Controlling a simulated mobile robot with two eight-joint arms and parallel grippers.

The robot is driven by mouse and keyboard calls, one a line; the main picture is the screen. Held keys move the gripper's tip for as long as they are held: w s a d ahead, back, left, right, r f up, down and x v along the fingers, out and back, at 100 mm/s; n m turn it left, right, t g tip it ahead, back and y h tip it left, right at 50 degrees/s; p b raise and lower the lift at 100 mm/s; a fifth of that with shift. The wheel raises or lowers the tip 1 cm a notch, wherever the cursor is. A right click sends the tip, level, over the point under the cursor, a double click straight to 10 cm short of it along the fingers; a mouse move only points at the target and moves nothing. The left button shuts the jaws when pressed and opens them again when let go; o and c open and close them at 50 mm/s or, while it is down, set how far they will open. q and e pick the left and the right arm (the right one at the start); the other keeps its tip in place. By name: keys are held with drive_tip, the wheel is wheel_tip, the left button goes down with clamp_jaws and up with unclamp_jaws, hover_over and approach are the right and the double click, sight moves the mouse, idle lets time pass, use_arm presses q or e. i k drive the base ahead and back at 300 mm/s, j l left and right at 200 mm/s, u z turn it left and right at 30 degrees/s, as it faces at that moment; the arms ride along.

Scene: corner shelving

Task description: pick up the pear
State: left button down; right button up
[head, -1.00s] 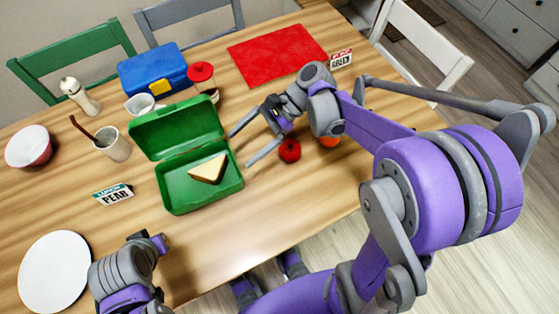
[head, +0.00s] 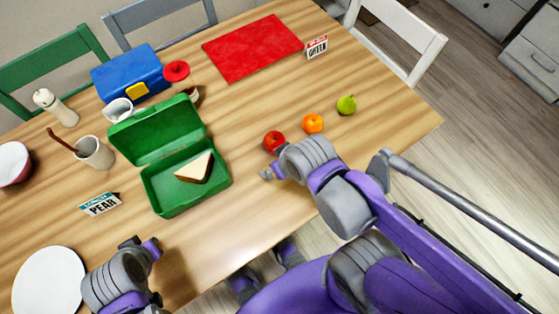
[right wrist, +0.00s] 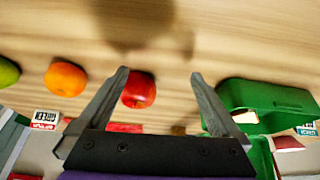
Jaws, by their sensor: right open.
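The green pear (head: 346,105) stands on the wooden table at the right end of a row of fruit. It also shows at the left edge of the right wrist view (right wrist: 7,72), partly cut off. My right gripper (right wrist: 160,78) is open and empty. In the head view the right gripper (head: 267,173) is mostly hidden by its own wrist, just below the red apple (head: 273,141) and apart from the pear. My left gripper (head: 146,243) is near the table's front edge by the white plate, apart from the pear; its jaw opening is unclear.
An orange (head: 312,123) sits between apple and pear. An open green lunchbox (head: 160,205) holds a sandwich half (head: 195,167). A "PEAR" card (head: 101,204), white plate (head: 48,283) and red mat (head: 252,47) with a "GREEN" card (head: 316,46) surround it. Table right of the pear is clear.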

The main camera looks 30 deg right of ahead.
sight(347, 106)
drive_tip(key=l+z, duration=0.2)
drive_tip(key=z, duration=0.15)
drive_tip(key=k+l+z, duration=0.1)
drive_tip(key=l+z, duration=0.4)
drive_tip(key=z, duration=0.15)
